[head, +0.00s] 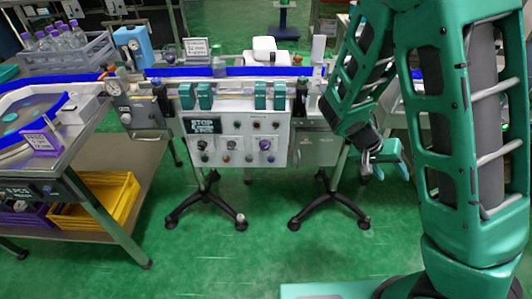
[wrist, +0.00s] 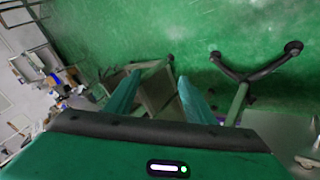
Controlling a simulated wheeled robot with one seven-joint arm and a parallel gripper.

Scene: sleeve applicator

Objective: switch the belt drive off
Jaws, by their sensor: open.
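The belt conveyor with blue side rails (head: 280,71) runs across the middle of the head view. A pale control panel (head: 236,148) hangs on its front, with several small knobs and buttons in rows. A dark knob (head: 265,144) sits at its right. Which control is the belt drive's, and how it is set, is too small to tell. My gripper (head: 384,172) is right of the panel and apart from it, below belt height. In the wrist view its two green fingers (wrist: 157,92) are spread with nothing between them.
Splayed black stand feet (head: 205,200) are below. At left, a side table (head: 85,160) holds a curved belt, with a yellow crate (head: 105,195) beneath. Green floor in front is clear.

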